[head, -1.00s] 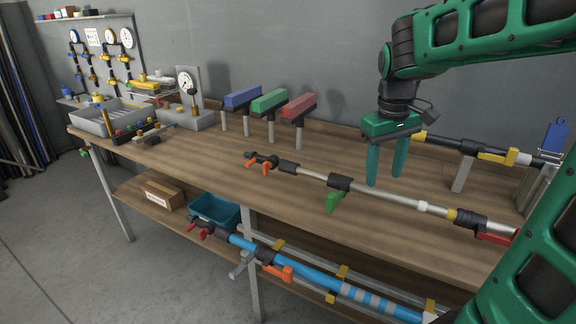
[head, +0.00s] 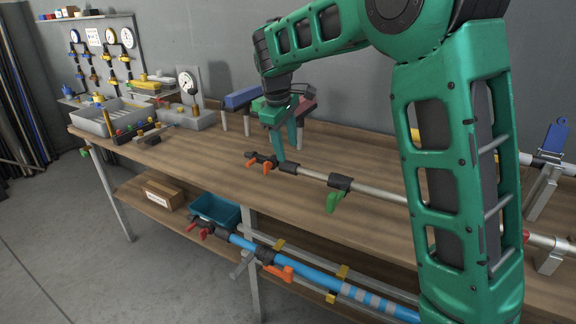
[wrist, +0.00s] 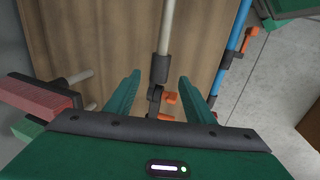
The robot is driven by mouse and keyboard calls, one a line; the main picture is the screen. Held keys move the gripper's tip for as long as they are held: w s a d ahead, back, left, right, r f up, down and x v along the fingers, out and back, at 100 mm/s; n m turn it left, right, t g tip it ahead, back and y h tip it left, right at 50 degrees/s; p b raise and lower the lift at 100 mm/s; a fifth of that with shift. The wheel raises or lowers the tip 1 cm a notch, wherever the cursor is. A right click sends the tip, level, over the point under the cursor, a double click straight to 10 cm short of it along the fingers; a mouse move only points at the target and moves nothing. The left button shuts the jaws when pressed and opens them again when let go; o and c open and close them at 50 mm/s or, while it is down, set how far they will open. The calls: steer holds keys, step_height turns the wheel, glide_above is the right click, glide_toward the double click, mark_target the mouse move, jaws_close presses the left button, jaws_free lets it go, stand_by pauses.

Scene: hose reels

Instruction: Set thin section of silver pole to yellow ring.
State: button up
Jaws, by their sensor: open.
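The silver pole (head: 312,174) lies along the workbench, with a black collar at its left end, orange levers (head: 267,168) there, and a black clamp with a green lever (head: 335,201) further right. My arm hides part of its right portion, and I cannot make out the yellow ring now. My gripper (head: 290,152) is open at the pole's left end, fingers pointing down. In the wrist view the pole (wrist: 165,25) and its black end fitting (wrist: 155,98) appear between the two green fingers; contact cannot be told.
Blue, green and red blocks on posts stand behind my gripper; the red block (wrist: 40,95) is close on the left in the wrist view. A blue pole (head: 325,283) lies on the lower shelf.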

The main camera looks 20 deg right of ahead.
mark_target(290, 162)
steer(key=x, duration=0.8)
steer(key=shift+r, duration=0.1)
jaws_close()
